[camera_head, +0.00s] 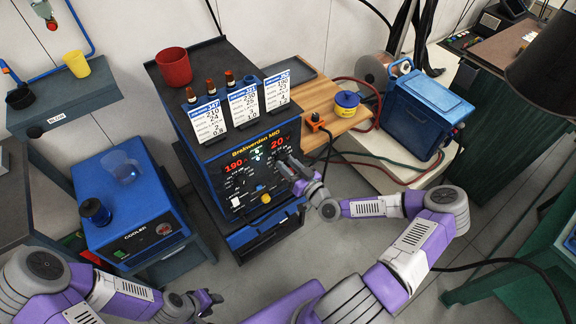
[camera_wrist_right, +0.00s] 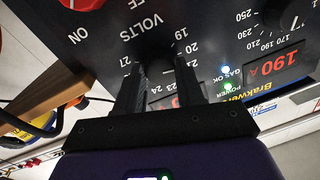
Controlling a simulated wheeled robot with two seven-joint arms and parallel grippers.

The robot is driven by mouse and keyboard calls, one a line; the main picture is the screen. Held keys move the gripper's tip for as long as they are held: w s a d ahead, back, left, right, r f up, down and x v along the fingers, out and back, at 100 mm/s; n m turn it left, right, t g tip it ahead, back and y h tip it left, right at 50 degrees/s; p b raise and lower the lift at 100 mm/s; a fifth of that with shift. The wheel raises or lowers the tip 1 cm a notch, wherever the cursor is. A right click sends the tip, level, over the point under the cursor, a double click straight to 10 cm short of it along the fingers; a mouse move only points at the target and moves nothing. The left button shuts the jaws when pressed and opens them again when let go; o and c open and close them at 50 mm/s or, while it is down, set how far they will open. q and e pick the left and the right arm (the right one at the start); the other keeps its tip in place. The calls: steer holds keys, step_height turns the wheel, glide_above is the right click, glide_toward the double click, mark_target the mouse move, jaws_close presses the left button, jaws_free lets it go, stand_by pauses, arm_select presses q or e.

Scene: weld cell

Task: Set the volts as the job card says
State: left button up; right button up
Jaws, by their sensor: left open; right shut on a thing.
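The blue and black MIG welder (camera_head: 245,175) stands in the middle of the head view. Its red displays read 190 on the left (camera_head: 234,166) and what looks like 20 on the right (camera_head: 279,143). Three white job cards (camera_head: 243,106) stand on its top; most of their small print is hard to read. My right gripper (camera_head: 284,162) is at the right of the panel, shut on the dark volts knob (camera_wrist_right: 157,44), under the VOLTS lettering in the wrist view. The fingers hide the knob's pointer. My left gripper (camera_head: 208,301) is open and empty, low in the head view.
The blue cooler (camera_head: 130,215) stands at the left. A wooden board (camera_head: 319,98) with a yellow and blue tin (camera_head: 346,103) and a blue case (camera_head: 425,115) are at the right.

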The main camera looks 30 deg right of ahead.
steer(key=m, duration=0.3)
steer(key=shift+f+m+b, duration=0.1)
steer(key=shift+m+b, duration=0.25)
steer(key=shift+m, duration=0.05)
steer(key=m, duration=0.5)
steer(key=shift+a+t+h+b, duration=0.1)
steer(key=shift+t+h+b, duration=0.2)
steer(key=m, duration=0.3)
steer(key=shift+m, duration=0.4)
steer(key=shift+a+m+h, duration=0.1)
steer(key=shift+m+h, duration=0.4)
steer(key=shift+m, duration=1.5)
steer(key=o, duration=1)
steer(key=shift+t, duration=0.3)
steer(key=shift+o, duration=0.2)
steer(key=s, duration=0.7)
steer(key=shift+s+d+f, duration=0.3)
steer(key=shift+s+f, duration=0.05)
